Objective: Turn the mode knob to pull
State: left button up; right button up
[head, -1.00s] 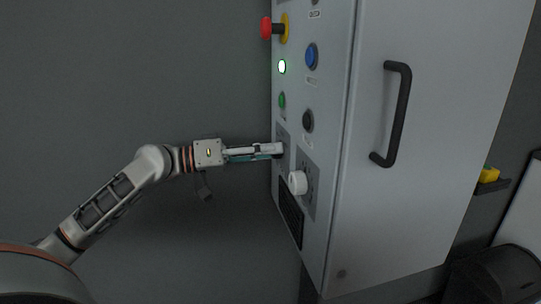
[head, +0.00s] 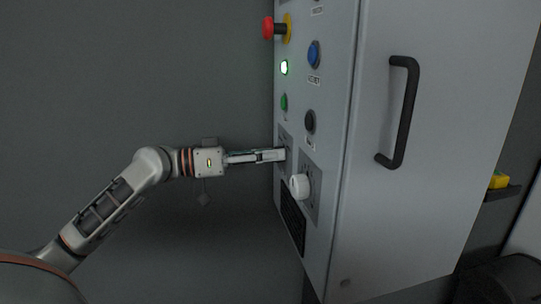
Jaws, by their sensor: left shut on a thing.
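The control cabinet (head: 318,225) stands right of centre in the head view, its narrow panel face seen at a steep angle. My left gripper (head: 280,155) reaches in from the left to a knob plate on the panel and is shut on the knob there, which its fingers hide. A white knob (head: 299,187) sits on a second plate, lower and to the right of the fingers, untouched. The labels around both knobs are too small to read, so I cannot tell which setting the gripped knob points to. My right gripper is not in view.
A black handle (head: 405,110) juts from the cabinet's side.

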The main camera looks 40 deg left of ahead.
pick_arm(q)
jog(key=o, duration=1.1)
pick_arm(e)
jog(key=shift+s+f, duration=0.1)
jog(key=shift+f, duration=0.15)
pick_arm(q)
jog(key=shift+a, duration=0.1)
jog(key=v, duration=1.2)
